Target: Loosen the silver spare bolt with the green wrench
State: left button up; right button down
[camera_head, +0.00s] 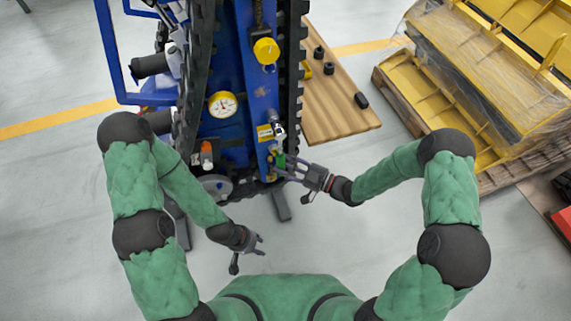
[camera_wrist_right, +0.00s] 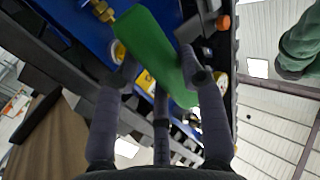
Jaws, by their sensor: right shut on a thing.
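The green wrench (camera_head: 279,160) is at the lower right edge of the blue tracked carrier (camera_head: 245,80). Its green handle (camera_wrist_right: 160,50) shows large in the right wrist view, between the fingers. My right gripper (camera_head: 287,169) is shut on this handle; its fingers are against the carrier's near end. A small silver part (camera_head: 279,130) sits just above the wrench; I cannot tell whether it is the spare bolt. The wrench's jaw is not clearly seen. My left gripper (camera_head: 249,254) is open and empty, low over the floor in front of the carrier.
A yellow knob (camera_head: 266,51) and a round gauge (camera_head: 222,104) are on the carrier. Black tracks run along both its sides. A wooden board (camera_head: 335,115) with small black parts lies to its right. Yellow wrapped parts (camera_head: 480,70) stand on pallets at far right.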

jog(key=shift+w+a, duration=0.15)
jog(key=shift+w, duration=0.3)
dwell(0.5)
dwell(0.6)
jog(key=c, duration=1.6)
grip_release()
grip_shut()
